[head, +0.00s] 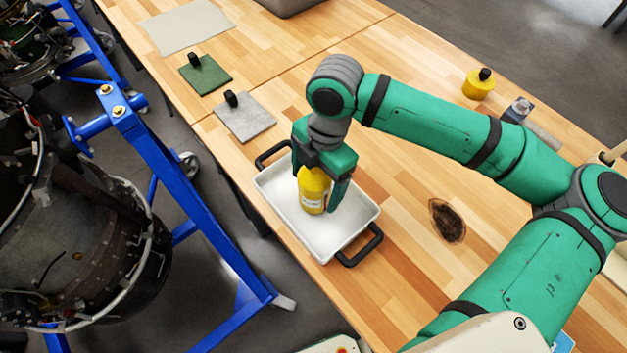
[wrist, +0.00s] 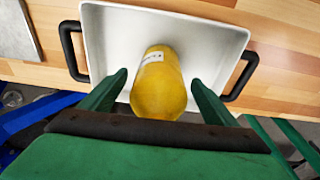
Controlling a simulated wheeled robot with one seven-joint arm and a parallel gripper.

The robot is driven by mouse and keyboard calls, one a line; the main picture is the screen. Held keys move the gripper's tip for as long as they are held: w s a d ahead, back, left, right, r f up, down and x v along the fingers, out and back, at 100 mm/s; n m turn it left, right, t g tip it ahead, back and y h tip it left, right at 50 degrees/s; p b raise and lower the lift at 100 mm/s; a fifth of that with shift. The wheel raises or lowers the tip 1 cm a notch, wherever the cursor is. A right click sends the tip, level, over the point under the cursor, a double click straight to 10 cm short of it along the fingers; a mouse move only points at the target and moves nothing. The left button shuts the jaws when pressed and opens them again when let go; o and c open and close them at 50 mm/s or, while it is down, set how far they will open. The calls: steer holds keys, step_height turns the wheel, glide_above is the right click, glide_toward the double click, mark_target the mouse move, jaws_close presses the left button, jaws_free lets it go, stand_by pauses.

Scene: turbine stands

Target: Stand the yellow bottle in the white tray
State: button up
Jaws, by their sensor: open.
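The yellow bottle (head: 313,192) stands upright in the white tray (head: 281,213), inside its walls. It has a white label, and its top is hidden by my gripper in the head view. In the wrist view the bottle (wrist: 159,86) is between my two fingers, with the tray (wrist: 110,45) behind it. My gripper (head: 325,199) is open around the bottle. The wrist view shows its green fingers (wrist: 158,82) spread, with a gap on each side of the bottle. The tray has black handles at both ends and lies on the wooden table.
A green pad (head: 212,78) and a grey pad (head: 246,122), each with a small black item, lie beyond the tray. Another yellow container (head: 479,84) with a black top stands at the back right. A dark stain (head: 447,220) marks the table right of the tray. Blue stands are at left.

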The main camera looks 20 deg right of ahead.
steer(key=shift+w+d+r, duration=0.1)
steer(key=shift+d+r, duration=0.05)
steer(key=shift+r, duration=1)
steer(key=shift+w+d+r, duration=0.1)
steer(key=shift+d+r, duration=0.05)
steer(key=shift+r, duration=1)
steer(key=shift+w+d+r, duration=0.1)
steer(key=shift+d+r, duration=0.05)
steer(key=shift+r, duration=1)
steer(key=shift+a, duration=0.1)
steer(key=shift+s+d, duration=0.15)
steer(key=shift+d, duration=0.05)
